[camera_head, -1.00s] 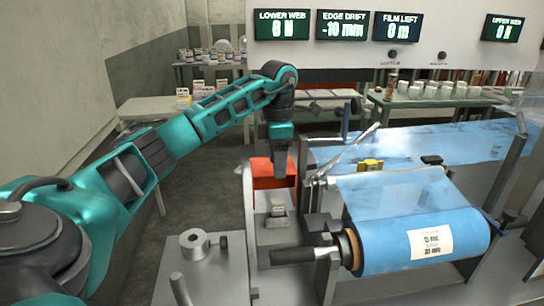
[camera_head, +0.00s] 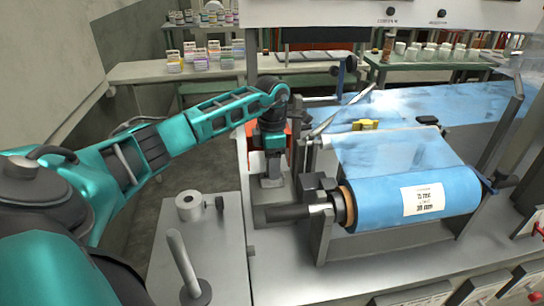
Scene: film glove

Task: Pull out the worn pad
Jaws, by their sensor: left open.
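My left gripper (camera_head: 271,166) reaches in from the left and points down at the left side of the film machine. It is open, and its fingertips are at or just above a small grey block (camera_head: 271,183). This block may hold the worn pad, but the gripper covers its top, so I cannot make out the pad or whether the fingers touch it. An orange-red box (camera_head: 251,129) is mostly hidden behind the gripper. My right gripper is out of view.
A blue film roll (camera_head: 385,203) with a white label sits right of the gripper, its dark shaft end (camera_head: 280,213) jutting left. A metal collar (camera_head: 189,205) and an upright rod (camera_head: 182,265) stand on the front plate. A yellow piece (camera_head: 365,125) lies behind the roll.

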